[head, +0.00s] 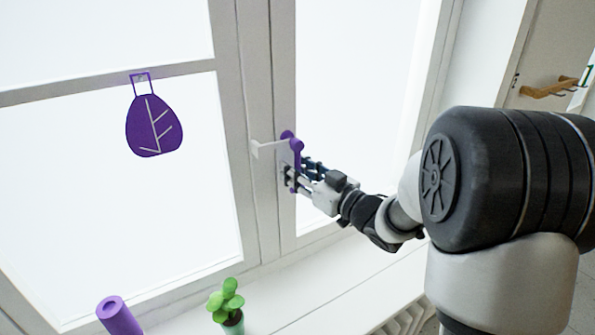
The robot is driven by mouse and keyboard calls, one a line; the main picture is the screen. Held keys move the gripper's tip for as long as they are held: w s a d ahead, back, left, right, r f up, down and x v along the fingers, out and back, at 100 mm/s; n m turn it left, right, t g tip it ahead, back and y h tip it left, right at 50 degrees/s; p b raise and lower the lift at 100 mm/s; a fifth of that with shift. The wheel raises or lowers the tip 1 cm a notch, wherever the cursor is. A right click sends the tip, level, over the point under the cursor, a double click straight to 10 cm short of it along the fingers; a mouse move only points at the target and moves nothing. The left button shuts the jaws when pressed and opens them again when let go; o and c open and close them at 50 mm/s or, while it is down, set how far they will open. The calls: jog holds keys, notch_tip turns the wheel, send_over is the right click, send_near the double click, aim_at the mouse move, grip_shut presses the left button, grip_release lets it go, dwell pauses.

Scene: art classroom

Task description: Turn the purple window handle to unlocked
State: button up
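The purple window handle (296,144) is mounted on the white window frame, near the middle of the head view. Its purple grip hangs downward from its pivot. A light lever-like piece (268,147) sticks out to the left beside it. My gripper (291,179) is at the lower part of the handle, coming from the right. Its fingers overlap the handle's lower end in the picture. I cannot tell whether the fingers touch or close on it, as the view is small and partly covered.
A purple leaf ornament (154,126) hangs on the left pane. A purple roll (119,316) and a small green potted plant (227,303) stand on the white sill (330,290) below. A wooden rail (549,90) is on the wall at the right.

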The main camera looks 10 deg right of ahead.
jog(key=shift+c, duration=0.5)
grip_shut()
dwell(0.3)
